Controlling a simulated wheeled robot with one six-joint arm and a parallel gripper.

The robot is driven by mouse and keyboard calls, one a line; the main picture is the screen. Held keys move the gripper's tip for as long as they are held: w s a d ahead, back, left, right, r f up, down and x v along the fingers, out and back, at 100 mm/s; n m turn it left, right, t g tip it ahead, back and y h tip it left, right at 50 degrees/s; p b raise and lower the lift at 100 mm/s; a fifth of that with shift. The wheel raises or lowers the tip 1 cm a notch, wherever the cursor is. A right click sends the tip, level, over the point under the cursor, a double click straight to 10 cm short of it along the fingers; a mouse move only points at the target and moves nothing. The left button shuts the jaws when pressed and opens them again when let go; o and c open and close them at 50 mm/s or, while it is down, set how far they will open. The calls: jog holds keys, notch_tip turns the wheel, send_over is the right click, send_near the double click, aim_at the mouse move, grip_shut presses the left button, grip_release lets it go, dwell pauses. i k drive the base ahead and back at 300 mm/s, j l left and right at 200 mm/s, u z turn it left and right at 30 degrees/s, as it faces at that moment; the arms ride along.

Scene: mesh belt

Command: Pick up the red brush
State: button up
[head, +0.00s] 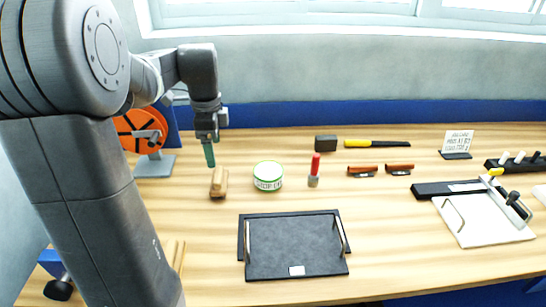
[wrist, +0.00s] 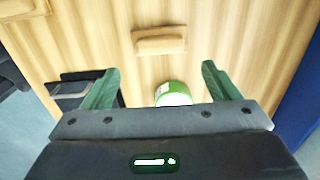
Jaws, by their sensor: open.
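The red brush (head: 314,168) stands on the wooden bench, its red handle up and a short greyish part at the bottom. It is right of the green-and-white tin (head: 268,176) in the head view. My gripper (head: 209,157) hangs to the left of the brush, above the bench near a small wooden block (head: 219,182). In the wrist view my gripper (wrist: 157,82) has its two green fingers wide apart, with nothing held between them. The brush does not show in the wrist view.
A black tray (head: 295,245) with handles lies in front of the brush. Behind stand a dark block (head: 326,144) and a yellow-and-black tool (head: 377,143). Two brown-handled pieces (head: 362,170) (head: 399,169) lie to the right. A reel (head: 142,130) stands at left.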

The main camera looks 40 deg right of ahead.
aim_at(313, 179)
jog(key=z, duration=2.25)
